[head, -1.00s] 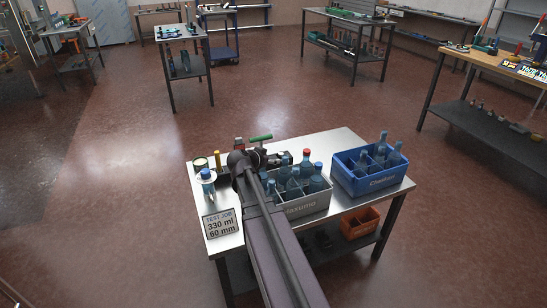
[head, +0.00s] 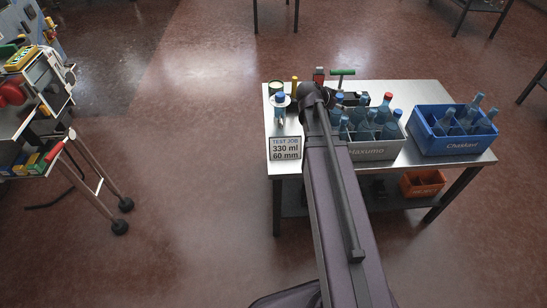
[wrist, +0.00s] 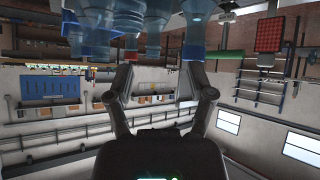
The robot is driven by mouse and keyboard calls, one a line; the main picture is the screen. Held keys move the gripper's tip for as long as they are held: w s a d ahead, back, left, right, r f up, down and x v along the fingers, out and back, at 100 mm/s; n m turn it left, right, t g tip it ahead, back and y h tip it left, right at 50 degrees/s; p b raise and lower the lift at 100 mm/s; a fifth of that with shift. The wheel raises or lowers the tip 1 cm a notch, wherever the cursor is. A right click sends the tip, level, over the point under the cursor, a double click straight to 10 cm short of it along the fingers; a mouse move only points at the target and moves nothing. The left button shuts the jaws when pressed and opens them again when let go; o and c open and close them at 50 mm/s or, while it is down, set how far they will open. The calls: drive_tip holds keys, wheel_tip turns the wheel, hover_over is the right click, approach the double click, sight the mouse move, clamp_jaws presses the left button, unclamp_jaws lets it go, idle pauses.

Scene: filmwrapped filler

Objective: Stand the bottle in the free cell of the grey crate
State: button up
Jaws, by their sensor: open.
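A bottle (head: 280,108) with a blue cap stands alone at the left end of the steel table, behind the test job sign (head: 285,148). Several blue bottles (wrist: 128,22) show upside down beyond the fingertips there.
A blue crate (head: 462,146) with several bottles stands at the table's right end. An orange bin (head: 422,184) sits on the lower shelf. A green-handled tool (head: 342,72) stands at the table's back. A tool cart (head: 45,110) is at left, with open floor between.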

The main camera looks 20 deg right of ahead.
drive_tip(key=s+a+f+n+g+y, duration=0.1)
drive_tip(key=s+a+f+n+y, duration=0.1)
drive_tip(key=a, duration=0.7)
drive_tip(key=s+a+f+n+g+y, duration=0.1)
drive_tip(key=s+a+n+y, duration=0.3)
drive_tip(key=a, duration=0.5)
drive_tip(key=s+a+f+n+g+y, duration=0.1)
drive_tip(key=s+a+f+n+y, duration=0.2)
drive_tip(key=s+a+n, duration=0.3)
drive_tip(key=a+f, duration=0.1)
drive_tip(key=a, duration=0.2)
drive_tip(key=shift+a+g+y, duration=0.3)
drive_tip(key=shift+a+y, duration=0.1)
drive_tip(key=shift+r, duration=0.1)
wheel_tip(320, 180, up, 12)
drive_tip(key=p, duration=1.2)
drive_tip(key=shift+r, duration=0.15)
drive_tip(key=shift+c, duration=0.9)
